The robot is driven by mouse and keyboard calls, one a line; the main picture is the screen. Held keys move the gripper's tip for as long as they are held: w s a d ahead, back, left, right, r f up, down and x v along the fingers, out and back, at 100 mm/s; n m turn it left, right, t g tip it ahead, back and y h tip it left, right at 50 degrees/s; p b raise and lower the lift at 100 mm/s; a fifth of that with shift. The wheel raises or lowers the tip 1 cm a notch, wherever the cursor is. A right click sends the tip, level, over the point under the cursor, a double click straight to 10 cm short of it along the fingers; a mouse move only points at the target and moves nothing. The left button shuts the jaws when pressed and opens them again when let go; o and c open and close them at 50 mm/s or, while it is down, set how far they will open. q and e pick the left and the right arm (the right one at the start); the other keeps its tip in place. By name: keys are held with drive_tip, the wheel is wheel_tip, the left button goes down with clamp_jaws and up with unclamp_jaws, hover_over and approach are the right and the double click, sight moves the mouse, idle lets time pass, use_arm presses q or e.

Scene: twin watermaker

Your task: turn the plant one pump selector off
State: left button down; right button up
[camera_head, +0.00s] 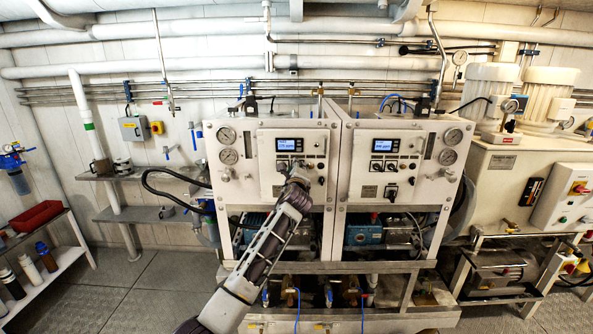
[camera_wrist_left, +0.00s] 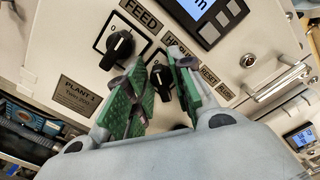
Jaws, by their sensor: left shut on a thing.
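The plant one panel (camera_head: 240,185) is the left of two white panels in the head view. The wrist view shows its "PLANT 1" plate (camera_wrist_left: 78,97). The black pump selector (camera_wrist_left: 162,84) sits right of the black feed knob (camera_wrist_left: 118,48), under a label starting "HP" that is partly covered. My left gripper (camera_wrist_left: 160,68) has its green-padded fingers shut on the pump selector, one on each side. The fingers hide part of the knob and its markings. In the head view my left gripper (camera_head: 299,176) covers the selector. My right gripper is not in view.
A lit display (camera_wrist_left: 200,12) is above the knobs, and RESET and other labels are to the right. The similar plant two panel (camera_head: 368,190) stands close on the right. Gauges (camera_head: 228,156) are at the panel's left.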

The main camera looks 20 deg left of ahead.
use_arm(q)
drive_tip(key=shift+f+n, duration=0.1)
drive_tip(key=shift+n, duration=0.3)
drive_tip(key=c, duration=1.5)
unclamp_jaws()
drive_tip(key=shift+s, duration=0.1)
drive_tip(key=shift+v, duration=5.85)
drive_tip(key=shift+n, duration=0.3)
